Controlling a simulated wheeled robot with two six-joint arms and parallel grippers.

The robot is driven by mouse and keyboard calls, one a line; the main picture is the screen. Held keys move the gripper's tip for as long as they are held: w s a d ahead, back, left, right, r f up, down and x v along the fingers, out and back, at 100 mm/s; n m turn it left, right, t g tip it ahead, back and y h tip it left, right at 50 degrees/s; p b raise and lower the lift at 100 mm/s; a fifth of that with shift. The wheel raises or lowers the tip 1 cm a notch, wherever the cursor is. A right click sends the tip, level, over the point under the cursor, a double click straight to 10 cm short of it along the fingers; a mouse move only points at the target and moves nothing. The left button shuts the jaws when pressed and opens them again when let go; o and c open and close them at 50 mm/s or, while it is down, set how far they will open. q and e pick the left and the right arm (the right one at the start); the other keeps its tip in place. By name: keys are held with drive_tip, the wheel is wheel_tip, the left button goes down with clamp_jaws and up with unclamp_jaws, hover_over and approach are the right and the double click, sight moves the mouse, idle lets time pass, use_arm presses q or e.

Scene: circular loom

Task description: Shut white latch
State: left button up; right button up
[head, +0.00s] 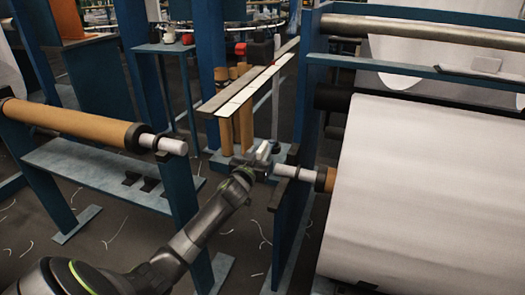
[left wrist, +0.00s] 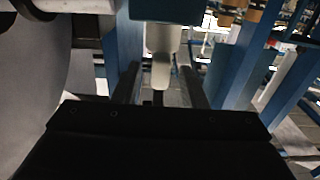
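The white latch (left wrist: 161,69) shows as a pale upright piece in the middle of the left wrist view, below a dark blue part of the frame. My left gripper (left wrist: 161,88) is open, with one finger on each side of the latch and a visible gap to both. In the head view my left gripper (head: 262,160) is by the blue frame post, just left of the white shaft end (head: 290,171). A small white piece (head: 264,151) shows at the fingers there, probably the latch. Whether the fingers touch it cannot be told. My right gripper is out of view.
A big white fabric roll (head: 425,195) fills the right side. A brown roll (head: 70,124) lies on a blue stand at the left. Brown tubes (head: 243,125) and a long narrow shelf (head: 250,85) stand behind the gripper. Loose threads lie on the dark floor.

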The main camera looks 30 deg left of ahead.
sight(263, 146)
use_arm(q)
drive_tip(key=shift+x, duration=1.8)
clamp_jaws()
